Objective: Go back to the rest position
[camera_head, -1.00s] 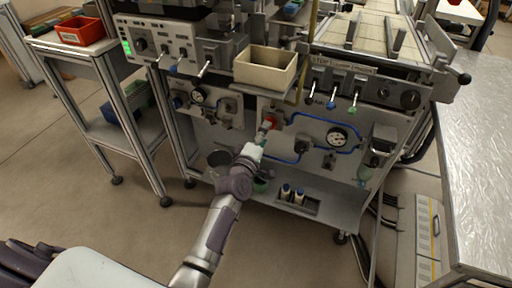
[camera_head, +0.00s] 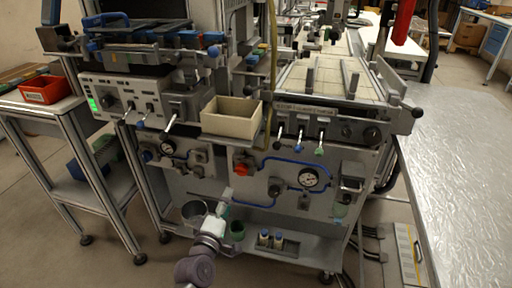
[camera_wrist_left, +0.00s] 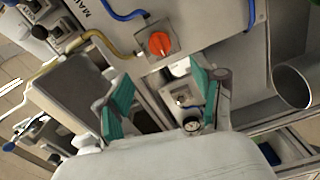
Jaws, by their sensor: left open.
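My left gripper (camera_head: 222,200) is in front of the lower part of the machine's front panel in the head view, with its arm coming up from the bottom. In the left wrist view its two green-padded fingers (camera_wrist_left: 160,104) are spread apart with nothing between them. An orange-red knob (camera_wrist_left: 160,43) on a grey plate lies beyond the fingertips there. The same knob (camera_head: 241,169) shows above the gripper in the head view. My right gripper is not in view.
The machine's lower shelf carries a grey cup (camera_head: 194,212), a green cup (camera_head: 237,231) and small white bottles (camera_head: 264,238). A beige bin (camera_head: 231,118) sits on the machine. A side table (camera_head: 50,105) with a red bin (camera_head: 45,90) stands left. A metal-topped table (camera_head: 470,170) stands right.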

